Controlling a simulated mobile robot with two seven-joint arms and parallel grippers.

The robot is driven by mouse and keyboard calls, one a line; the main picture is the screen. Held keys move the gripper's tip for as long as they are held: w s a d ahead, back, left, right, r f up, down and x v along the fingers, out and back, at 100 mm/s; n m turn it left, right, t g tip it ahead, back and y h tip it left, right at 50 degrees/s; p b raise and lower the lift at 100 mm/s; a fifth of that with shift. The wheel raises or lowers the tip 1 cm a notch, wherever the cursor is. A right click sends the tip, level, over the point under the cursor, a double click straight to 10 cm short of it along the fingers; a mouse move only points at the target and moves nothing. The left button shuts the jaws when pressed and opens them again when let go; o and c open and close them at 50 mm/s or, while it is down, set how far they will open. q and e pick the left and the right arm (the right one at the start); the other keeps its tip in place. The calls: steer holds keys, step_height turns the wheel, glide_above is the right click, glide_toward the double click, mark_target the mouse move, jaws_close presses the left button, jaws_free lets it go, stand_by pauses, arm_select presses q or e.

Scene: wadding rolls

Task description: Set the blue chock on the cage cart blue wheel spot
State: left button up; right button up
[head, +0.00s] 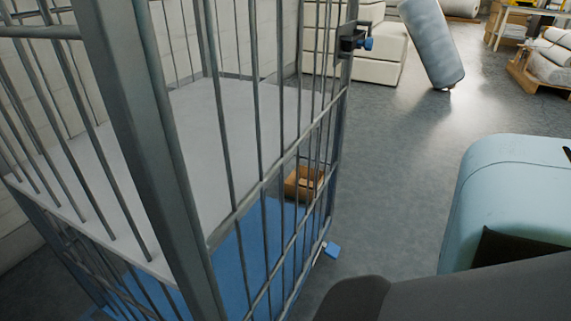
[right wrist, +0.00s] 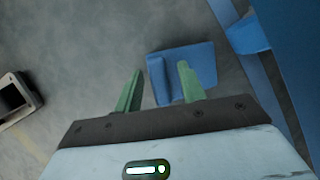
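The blue chock (right wrist: 190,68) shows in the right wrist view as a wedge-like block with a raised end, beyond and partly behind my right gripper (right wrist: 159,82). The gripper's two green fingers are apart. The right finger overlaps the chock in the picture; I cannot tell whether it touches. The cage cart (head: 165,170) fills the left of the head view, with grey bars, a pale shelf and a blue lower deck. A small blue piece (head: 332,250) sticks out at its lower corner. The wheel spot cannot be made out. My left gripper is out of view.
A cardboard box (head: 303,184) shows behind the cart's bars. The cart's blue frame (right wrist: 285,75) borders the right wrist view. Grey floor (head: 400,150) right of the cart is clear.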

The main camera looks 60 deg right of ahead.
arm_select(q)
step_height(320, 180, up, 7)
steer(key=p, duration=0.7)
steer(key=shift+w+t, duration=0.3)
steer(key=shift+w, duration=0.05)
arm_select(e)
steer(key=v, duration=1.2)
steer(key=shift+r, duration=0.2)
steer(key=shift+a, duration=0.1)
